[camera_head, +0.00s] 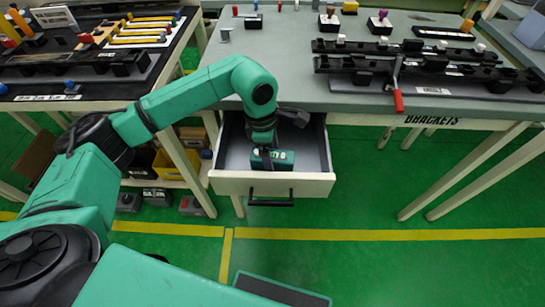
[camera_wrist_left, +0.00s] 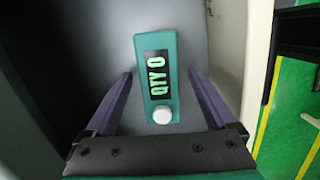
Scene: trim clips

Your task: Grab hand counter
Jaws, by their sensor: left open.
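The hand counter (camera_head: 282,160) is a small green box with a dark display, lying in the open drawer (camera_head: 226,183) under the grey table. In the left wrist view the hand counter (camera_wrist_left: 173,98) shows "QTY 0" on its display and a white round knob at its near end. My left gripper (camera_head: 266,158) reaches down into the drawer over it. In the left wrist view the two fingers of my left gripper (camera_wrist_left: 158,98) stand apart, one on each side of the counter, with gaps visible. My right gripper is not in view.
The drawer's pale walls and front with a black handle (camera_head: 270,203) surround my gripper closely. The grey table (camera_head: 290,60) above carries black clip fixtures and a red-handled lever (camera_head: 397,98). A second table (camera_head: 100,105) with tools stands left.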

